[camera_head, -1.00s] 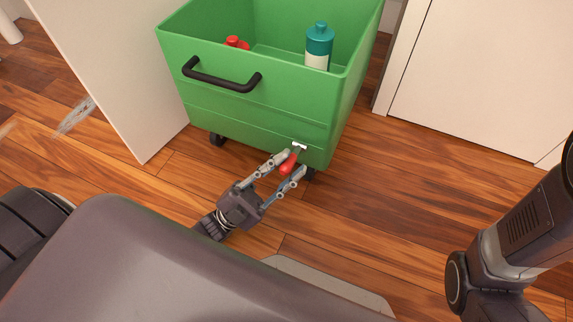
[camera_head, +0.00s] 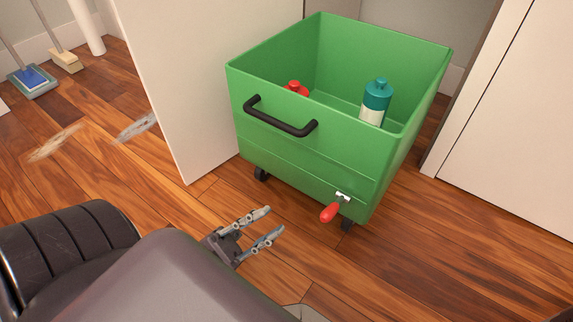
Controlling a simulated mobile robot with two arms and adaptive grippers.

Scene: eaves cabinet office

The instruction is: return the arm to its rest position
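My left gripper (camera_head: 266,224) is low in the middle of the head view, just above the wooden floor. Its two fingers are apart with nothing between them. It is clear of the green wheeled bin (camera_head: 290,152), to the left of and below the red-handled lever (camera_head: 330,212) on the bin's lower front. Most of my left arm is hidden behind my own body. My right gripper is not in view.
The bin holds a teal-capped bottle (camera_head: 376,102) and a red object (camera_head: 295,87). A black handle (camera_head: 280,118) juts from its front. White panels stand on both sides (camera_head: 185,90), (camera_head: 510,120). Brushes (camera_head: 66,60) stand at the far left. Floor at right is clear.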

